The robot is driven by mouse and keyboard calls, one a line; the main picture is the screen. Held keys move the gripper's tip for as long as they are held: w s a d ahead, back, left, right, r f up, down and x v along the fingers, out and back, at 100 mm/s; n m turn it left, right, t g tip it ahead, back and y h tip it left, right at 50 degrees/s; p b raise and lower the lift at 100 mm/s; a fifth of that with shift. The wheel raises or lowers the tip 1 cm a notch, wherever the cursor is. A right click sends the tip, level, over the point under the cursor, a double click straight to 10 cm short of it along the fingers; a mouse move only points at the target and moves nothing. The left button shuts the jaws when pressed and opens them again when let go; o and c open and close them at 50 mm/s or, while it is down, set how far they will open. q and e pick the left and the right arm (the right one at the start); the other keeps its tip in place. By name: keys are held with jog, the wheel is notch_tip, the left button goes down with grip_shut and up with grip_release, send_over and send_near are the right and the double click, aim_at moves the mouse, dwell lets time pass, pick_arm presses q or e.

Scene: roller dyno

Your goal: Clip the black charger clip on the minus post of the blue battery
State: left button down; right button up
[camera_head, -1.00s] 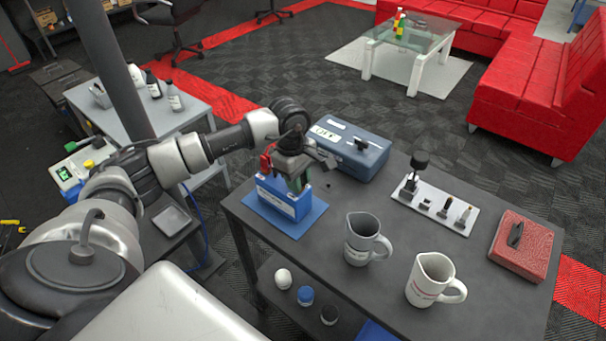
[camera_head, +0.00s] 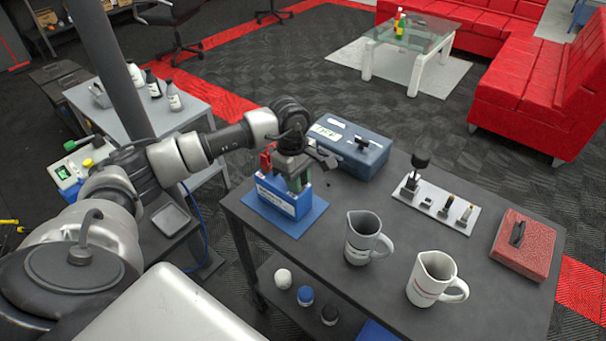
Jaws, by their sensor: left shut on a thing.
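The blue battery (camera_head: 283,198) stands on a blue mat (camera_head: 308,219) at the left end of the dark table. A red clip (camera_head: 267,157) stands at the left end of its top. My left gripper (camera_head: 298,183) points down over the right end of the battery top, close to or touching it. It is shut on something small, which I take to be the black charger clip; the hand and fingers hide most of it. The minus post is hidden there, so I cannot tell whether the clip is around it. My right gripper is not in view.
A blue case (camera_head: 348,150) stands right behind the gripper. A tray (camera_head: 461,218) of small parts and a red box (camera_head: 522,247) lie farther right. A charger (camera_head: 70,172) with a green display is at the left.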

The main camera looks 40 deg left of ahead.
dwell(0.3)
pick_arm(q)
jog(key=c, duration=0.9)
grip_release()
jog(key=shift+o, duration=0.2)
notch_tip(320, 180, up, 11)
jog(key=a+b, duration=0.1)
jog(key=shift+w+a+b, duration=0.15)
jog(key=shift+b, duration=0.15)
jog(key=shift+f, duration=0.15)
